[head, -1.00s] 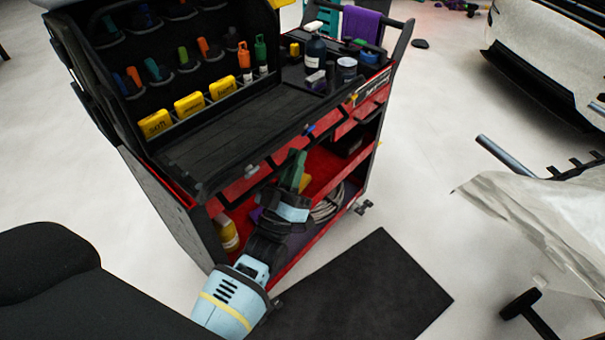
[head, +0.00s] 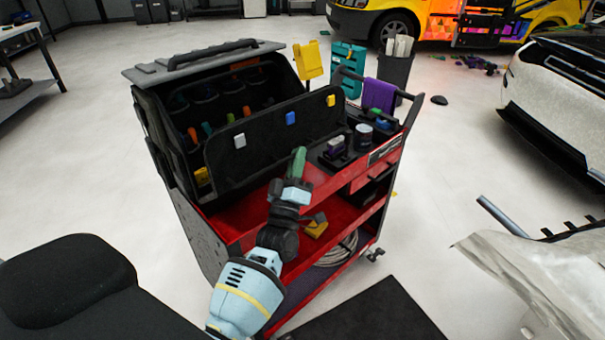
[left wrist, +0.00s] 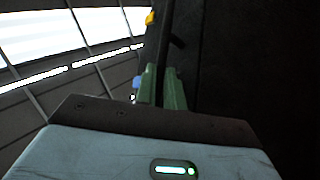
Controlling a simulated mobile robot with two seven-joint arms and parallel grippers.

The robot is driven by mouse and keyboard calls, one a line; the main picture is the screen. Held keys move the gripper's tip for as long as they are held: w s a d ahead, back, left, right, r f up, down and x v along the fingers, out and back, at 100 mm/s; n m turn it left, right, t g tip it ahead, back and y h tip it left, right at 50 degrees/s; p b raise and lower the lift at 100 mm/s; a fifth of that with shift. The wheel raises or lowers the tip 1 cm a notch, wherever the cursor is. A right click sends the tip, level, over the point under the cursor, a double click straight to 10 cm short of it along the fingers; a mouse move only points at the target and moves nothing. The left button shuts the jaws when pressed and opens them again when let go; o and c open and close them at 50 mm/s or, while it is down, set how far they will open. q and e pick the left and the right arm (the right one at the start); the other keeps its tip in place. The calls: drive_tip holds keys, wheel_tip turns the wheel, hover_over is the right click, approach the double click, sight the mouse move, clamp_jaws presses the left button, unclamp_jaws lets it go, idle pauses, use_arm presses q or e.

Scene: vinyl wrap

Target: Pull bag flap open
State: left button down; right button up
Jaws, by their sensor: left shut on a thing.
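The tool bag (head: 165,130) sits on top of the red cart. Its black front flap (head: 262,140) stands steeply upright, covering much of the lower front opening. White (head: 239,141), blue (head: 291,118) and yellow (head: 331,100) clips show along the flap. My left gripper (head: 299,160) is at the front of the flap, right of its middle. In the left wrist view the green fingers (left wrist: 162,88) are shut on a thin dark edge of the flap. The exact grip point is hidden in the head view. My right gripper is not in view.
The red cart (head: 350,185) has bottles on its right end and a purple cloth (head: 378,96) on its handle. A black chair (head: 65,285) is at the lower left. A white car (head: 560,100) is at right.

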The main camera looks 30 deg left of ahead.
sight(290, 156)
use_arm(q)
drive_tip(key=shift+w+a+r, duration=0.1)
drive_tip(key=shift+a+r, duration=0.15)
drive_tip(key=shift+r, duration=0.3)
drive_tip(key=shift+w+a+r, duration=0.1)
drive_tip(key=shift+a+r, duration=0.15)
drive_tip(key=shift+r, duration=0.3)
drive_tip(key=shift+w+a+r+p, duration=0.1)
drive_tip(key=shift+a+r+p, duration=0.2)
drive_tip(key=shift+a+r, duration=0.05)
drive_tip(key=shift+r, duration=0.1)
drive_tip(key=c, duration=1.5)
unclamp_jaws()
drive_tip(key=shift+d, duration=0.1)
drive_tip(key=shift+f, duration=0.4)
